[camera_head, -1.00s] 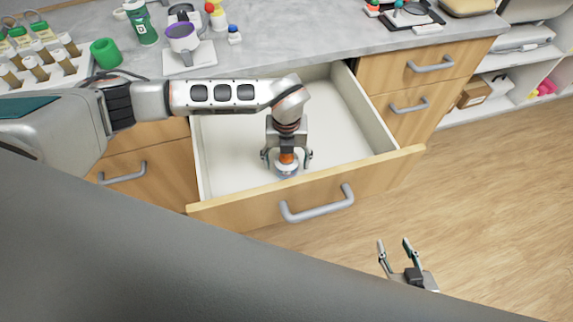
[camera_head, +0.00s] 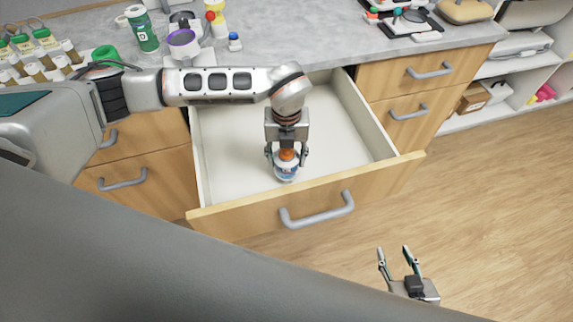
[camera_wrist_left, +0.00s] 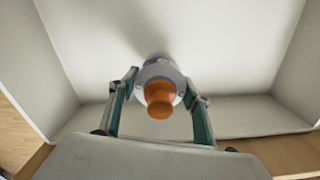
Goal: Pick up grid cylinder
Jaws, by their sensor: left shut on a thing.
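A small white bottle with an orange cap and a blue-and-red label (camera_head: 286,170) is between the fingers of my left gripper (camera_head: 286,155). The gripper is shut on it near the top, and the bottle is upright, over the open drawer (camera_head: 235,165). In the left wrist view its orange cap (camera_wrist_left: 159,97) points toward the camera, between the two teal-lined fingers (camera_wrist_left: 160,108). A shadow lies on the drawer floor beyond it. My right gripper (camera_head: 396,261) is open and empty above the wood floor. I cannot make out a grid pattern on the bottle.
The drawer's front panel with its handle (camera_head: 317,210) is close to the bottle. The grey counter (camera_head: 300,50) behind holds a green bottle (camera_head: 142,30), a purple-rimmed cup (camera_head: 184,43) and several vials. The rest of the drawer is bare.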

